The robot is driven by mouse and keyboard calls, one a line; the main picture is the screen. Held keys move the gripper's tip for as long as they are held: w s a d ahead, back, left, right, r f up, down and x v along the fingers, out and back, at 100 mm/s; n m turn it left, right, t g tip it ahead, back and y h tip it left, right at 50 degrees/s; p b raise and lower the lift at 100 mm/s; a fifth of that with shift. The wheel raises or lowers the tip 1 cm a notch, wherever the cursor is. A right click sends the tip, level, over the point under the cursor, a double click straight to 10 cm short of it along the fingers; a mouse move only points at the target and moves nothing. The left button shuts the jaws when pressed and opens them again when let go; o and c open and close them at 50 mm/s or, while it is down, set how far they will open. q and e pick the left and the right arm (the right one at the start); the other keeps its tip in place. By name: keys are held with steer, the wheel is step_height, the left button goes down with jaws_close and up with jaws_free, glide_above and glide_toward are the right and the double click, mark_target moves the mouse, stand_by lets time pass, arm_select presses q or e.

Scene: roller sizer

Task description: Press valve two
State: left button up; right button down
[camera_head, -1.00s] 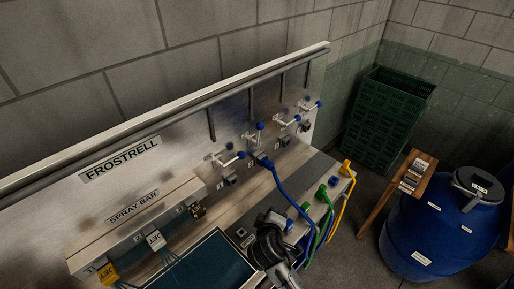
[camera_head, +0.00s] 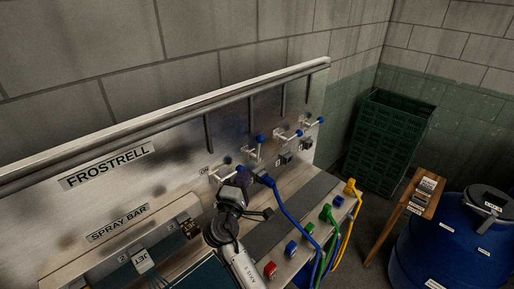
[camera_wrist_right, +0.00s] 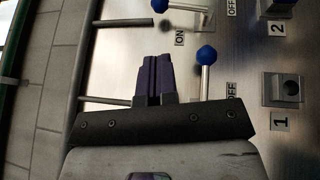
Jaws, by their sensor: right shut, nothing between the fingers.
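Valve two (camera_head: 254,150) on the steel panel has a metal lever ending in a blue knob. In the right wrist view, the lever of valve two (camera_wrist_right: 186,7) shows at the top edge, above the "2" label. Valve one (camera_head: 222,174) stands to its left; its blue-knobbed lever (camera_wrist_right: 205,68) is just right of my fingers in the wrist view. My right gripper (camera_head: 240,176) is shut and empty, in front of the panel near valve one. Its dark fingers (camera_wrist_right: 154,75) point at the panel, apart from valve two. My left gripper is not in view.
A blue hose (camera_head: 283,208) runs from the socket below valve two. Green (camera_head: 333,222) and yellow (camera_head: 348,212) hoses stand right of it. The spray bar (camera_head: 115,238) is at left. A blue drum (camera_head: 437,250) and green crates (camera_head: 388,140) stand right.

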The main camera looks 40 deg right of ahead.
mark_target(259, 141)
steer(key=p+x, duration=0.3)
steer(key=x, duration=0.9)
steer(key=shift+w+d+r, duration=0.1)
steer(key=shift+r, duration=0.1)
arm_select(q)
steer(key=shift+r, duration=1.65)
arm_select(e)
steer(key=shift+x, duration=0.8)
steer(key=shift+f, duration=0.15)
arm_select(q)
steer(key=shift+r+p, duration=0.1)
steer(key=shift+p, duration=0.2)
